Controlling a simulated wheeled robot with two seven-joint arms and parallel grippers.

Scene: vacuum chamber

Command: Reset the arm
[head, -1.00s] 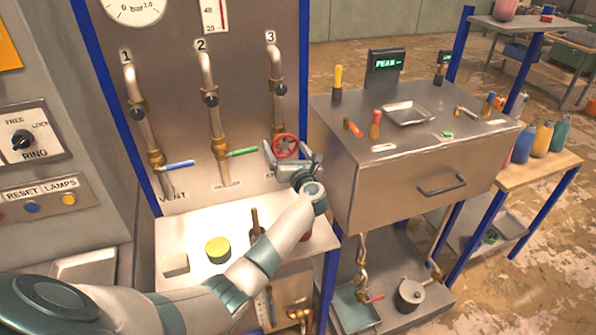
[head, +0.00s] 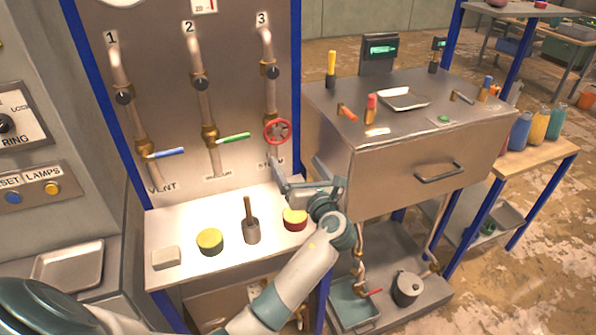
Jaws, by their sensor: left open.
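My left arm reaches in from the bottom left. Its gripper (head: 283,177) is open and empty, in front of the steel panel at its lower right, below the red handwheel (head: 277,132) on pipe 3. The gripper is apart from the wheel and above the right end of the white-topped bench. My right gripper is not in the head view.
Blue (head: 166,153) and green (head: 235,137) valve levers stick out from pipes 1 and 2. The bench holds a white block (head: 166,258), a yellow-green round (head: 210,241), a handled cup (head: 251,232) and a red-yellow round (head: 295,219). A steel cabinet (head: 400,165) stands close right.

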